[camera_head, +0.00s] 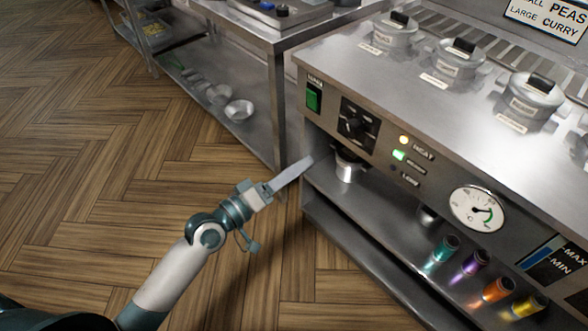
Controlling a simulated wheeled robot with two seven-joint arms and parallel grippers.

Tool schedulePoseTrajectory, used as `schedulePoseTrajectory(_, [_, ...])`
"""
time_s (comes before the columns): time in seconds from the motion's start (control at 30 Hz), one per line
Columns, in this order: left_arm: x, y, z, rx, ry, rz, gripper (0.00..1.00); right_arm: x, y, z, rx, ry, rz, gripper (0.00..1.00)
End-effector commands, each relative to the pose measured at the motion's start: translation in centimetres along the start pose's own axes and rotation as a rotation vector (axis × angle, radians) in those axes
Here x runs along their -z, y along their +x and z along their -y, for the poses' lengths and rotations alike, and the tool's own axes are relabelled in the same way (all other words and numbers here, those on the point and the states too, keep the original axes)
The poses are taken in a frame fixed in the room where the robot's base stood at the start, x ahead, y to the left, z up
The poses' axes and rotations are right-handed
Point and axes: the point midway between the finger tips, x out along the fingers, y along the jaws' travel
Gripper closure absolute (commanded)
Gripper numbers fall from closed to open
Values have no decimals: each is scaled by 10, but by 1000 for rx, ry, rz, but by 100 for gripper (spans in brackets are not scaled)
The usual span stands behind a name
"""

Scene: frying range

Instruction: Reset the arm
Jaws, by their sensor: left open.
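My left arm comes in from the lower left. My left gripper (296,172) is in front of the left end of the frying range (345,65), beside its open lower shelf. I see its finger edge-on, pointing up and right towards the shelf opening. Nothing shows held in it. A small metal cup (347,168) stands just past the fingertips inside the opening, apart from them as far as I can tell. My right gripper is not in view.
The range's front has a green switch (313,98), a black knob (355,125) and a dial gauge (478,209). Lidded pots (456,62) sit on top. A steel table (275,38) is behind. The wooden floor (90,170) at left is clear.

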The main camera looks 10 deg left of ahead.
Motion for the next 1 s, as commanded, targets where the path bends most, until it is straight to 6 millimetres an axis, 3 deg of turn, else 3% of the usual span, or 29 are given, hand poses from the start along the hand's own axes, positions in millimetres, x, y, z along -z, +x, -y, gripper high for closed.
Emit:
schedulePoseTrajectory(0.37, [0,0,1,4,2,0,45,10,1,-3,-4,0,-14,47])
schedulePoseTrajectory(0.53, [-8,0,24,57,29,3,45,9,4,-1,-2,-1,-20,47])
schedulePoseTrajectory(0.67, [-24,-5,66,158,83,19,45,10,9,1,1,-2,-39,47])
schedulePoseTrajectory(0.77, [-45,-16,111,266,144,49,45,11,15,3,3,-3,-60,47])
schedulePoseTrajectory(1.0, [-124,-74,224,547,321,206,45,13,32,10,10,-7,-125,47])
